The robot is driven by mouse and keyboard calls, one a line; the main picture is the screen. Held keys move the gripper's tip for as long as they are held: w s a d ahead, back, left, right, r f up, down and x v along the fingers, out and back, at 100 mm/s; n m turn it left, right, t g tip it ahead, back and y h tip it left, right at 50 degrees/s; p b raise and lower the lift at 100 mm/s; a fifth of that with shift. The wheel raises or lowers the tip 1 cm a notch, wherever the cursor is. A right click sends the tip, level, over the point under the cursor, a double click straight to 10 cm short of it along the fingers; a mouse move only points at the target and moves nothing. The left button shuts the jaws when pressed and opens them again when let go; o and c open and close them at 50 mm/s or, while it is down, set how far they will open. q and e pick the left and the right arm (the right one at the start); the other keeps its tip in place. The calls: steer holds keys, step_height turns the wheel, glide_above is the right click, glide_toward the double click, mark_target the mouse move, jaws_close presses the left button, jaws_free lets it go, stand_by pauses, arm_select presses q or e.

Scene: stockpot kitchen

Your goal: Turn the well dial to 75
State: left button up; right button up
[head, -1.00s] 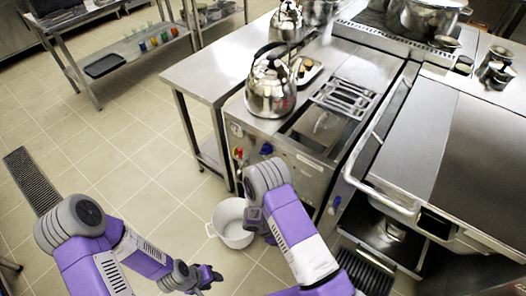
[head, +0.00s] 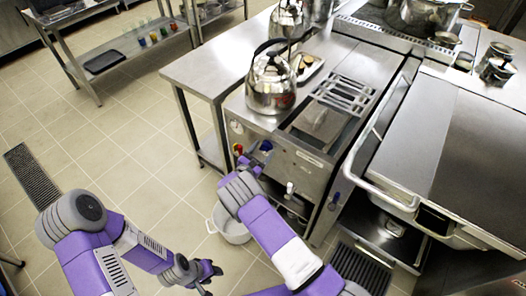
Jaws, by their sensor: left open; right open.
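The steel cooker with the open well (head: 318,122) stands right of centre in the head view. Its front panel has a small round white dial face (head: 236,127), a red knob (head: 238,148) and a blue knob (head: 266,146). I cannot tell which of these is the well dial, and no number is readable. My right gripper (head: 256,163) is at the front panel, close below the blue knob; its fingers are small and partly hidden by my wrist, and contact cannot be told. My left gripper (head: 208,272) is open and empty, low over the floor.
A large kettle (head: 270,85) stands on the cooker's left top, beside a small tray (head: 310,70). A white pot (head: 230,226) sits on the floor under my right arm. A white-handled tap (head: 290,187) sticks out from the panel.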

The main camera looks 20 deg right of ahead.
steer(key=shift+w+d, duration=0.2)
steer(key=shift+d, duration=0.05)
steer(key=c, duration=1)
steer(key=shift+f+m+b, duration=0.25)
steer(key=shift+m+b, duration=0.75)
steer(key=m+b, duration=0.3)
steer(key=m, duration=0.1)
steer(key=shift+s+f+m, duration=0.1)
steer(key=shift+f+m, duration=0.05)
steer(key=shift+m, duration=0.15)
steer(key=shift+d+f+m+h+b, duration=0.1)
steer(key=shift+m+h+b, duration=0.4)
steer(key=shift+m+b, duration=3.1)
steer(key=shift+m+p, duration=0.3)
